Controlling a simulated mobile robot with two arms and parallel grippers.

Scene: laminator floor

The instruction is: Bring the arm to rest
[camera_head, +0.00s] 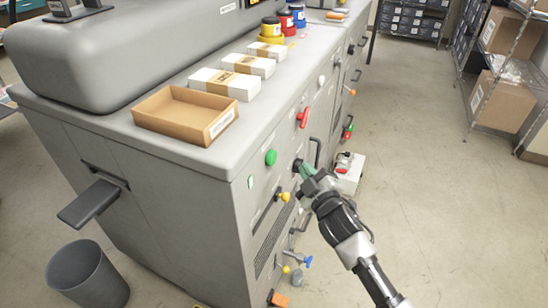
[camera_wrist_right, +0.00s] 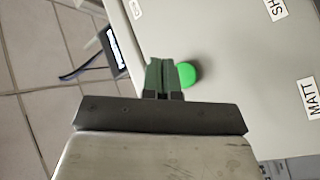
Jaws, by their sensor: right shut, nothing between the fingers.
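My right arm reaches in from the lower right in the head view. My right gripper (camera_head: 306,170) is in front of the side panel of the grey machine (camera_head: 175,160), close to a dark round knob (camera_head: 297,165). I cannot tell whether it touches the knob. In the right wrist view the green fingers (camera_wrist_right: 164,74) are shut together with nothing between them. A round green button (camera_wrist_right: 187,75) shows just beside the fingertips; the head view shows a green button (camera_head: 271,157) left of the gripper. My left gripper is not in view.
The panel carries a red handle (camera_head: 303,117), a yellow knob (camera_head: 284,196) and a blue valve (camera_head: 304,260). An open cardboard tray (camera_head: 165,122) and white boxes (camera_head: 225,83) sit on top. A bin (camera_head: 88,275) stands at lower left. Floor on the right is clear before the shelving (camera_head: 480,95).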

